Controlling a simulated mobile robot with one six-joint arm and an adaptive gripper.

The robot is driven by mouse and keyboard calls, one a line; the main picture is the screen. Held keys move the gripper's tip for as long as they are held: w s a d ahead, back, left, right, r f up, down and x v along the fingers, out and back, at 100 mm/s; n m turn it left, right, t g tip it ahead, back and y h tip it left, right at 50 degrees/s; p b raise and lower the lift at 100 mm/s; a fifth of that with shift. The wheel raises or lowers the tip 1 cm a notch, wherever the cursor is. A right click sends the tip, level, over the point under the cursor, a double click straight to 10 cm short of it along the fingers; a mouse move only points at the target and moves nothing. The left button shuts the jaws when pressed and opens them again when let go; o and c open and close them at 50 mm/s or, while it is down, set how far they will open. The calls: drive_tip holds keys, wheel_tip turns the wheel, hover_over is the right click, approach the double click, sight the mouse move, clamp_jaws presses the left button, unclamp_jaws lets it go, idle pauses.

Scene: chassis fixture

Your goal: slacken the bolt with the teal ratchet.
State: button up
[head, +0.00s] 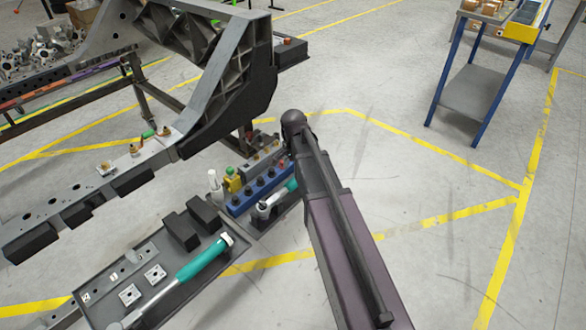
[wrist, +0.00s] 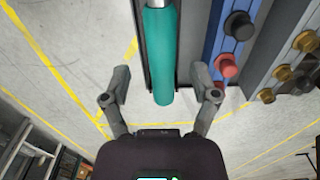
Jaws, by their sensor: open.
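The teal ratchet (head: 275,203) lies in a dark tray beside a blue socket rail, silver head toward the left. In the wrist view, its teal handle (wrist: 162,60) points down between the fingers of my gripper (wrist: 161,82). The gripper is open, with a gap on both sides of the handle. My arm hides the gripper in the head view. Brass bolt-like fittings (head: 134,150) stand on the grey chassis beam (head: 60,198); I cannot tell which is the task's bolt.
A larger teal-handled tool (head: 203,259) lies across the front tray (head: 148,243) with square plates. The blue rail (head: 240,202) with dark and red knobs (wrist: 226,66) stands close beside the ratchet. A blue-legged table (head: 476,90) is at the back right. Floor to the right is clear.

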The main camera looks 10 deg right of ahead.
sight(294, 180)
drive_tip(key=shift+f+b, duration=3.5)
drive_tip(key=shift+f, duration=0.35)
clamp_jaws()
drive_tip(key=shift+r+p, duration=3.55)
